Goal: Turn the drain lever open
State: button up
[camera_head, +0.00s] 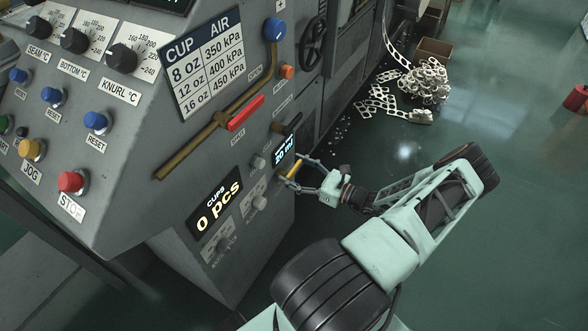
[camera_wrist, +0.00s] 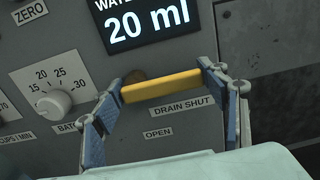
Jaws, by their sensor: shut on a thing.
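The drain lever is a yellow bar (camera_wrist: 162,86), lying nearly level with its right end slightly higher in the wrist view. It also shows in the head view (camera_head: 294,170) low on the machine's side. The label DRAIN SHUT (camera_wrist: 181,105) is below its right part, and the label OPEN (camera_wrist: 158,133) is lower down. My gripper (camera_wrist: 160,84) has one finger at each end of the bar and is shut on it. The gripper also shows in the head view (camera_head: 296,167). The lever's pivot is mostly hidden behind the bar.
A display (camera_wrist: 150,22) reading 20 ml is just above the lever. A white knob (camera_wrist: 54,103) is to the left. Scrap strips (camera_head: 420,85) lie on the floor behind.

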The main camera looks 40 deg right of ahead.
jog(key=shift+d+m, duration=0.1)
jog(key=shift+m, duration=0.2)
jog(key=shift+c, duration=0.3)
jog(key=m, duration=0.1)
jog(key=f+m+b, duration=0.1)
jog(key=m, duration=0.1)
jog(key=shift+f, duration=0.15)
jog(key=shift+s+a+f+m+b, duration=0.15)
jog(key=shift+a+f+m+b, duration=0.3)
jog(key=shift+m, duration=1.95)
jog(key=shift+s+a+f+m+b, duration=0.2)
jog(key=shift+a+f+m+b, duration=0.25)
jog(key=shift+m, duration=1.95)
jog(key=shift+s+a+f+m+b, duration=0.15)
jog(key=shift+a+f+m+b, duration=0.3)
jog(key=shift+m, duration=1.95)
jog(key=shift+a+r, duration=0.15)
jog(key=o, duration=1.7)
jog(key=shift+c, duration=0.2)
jog(key=shift+s, duration=0.15)
jog(key=v, duration=1.2)
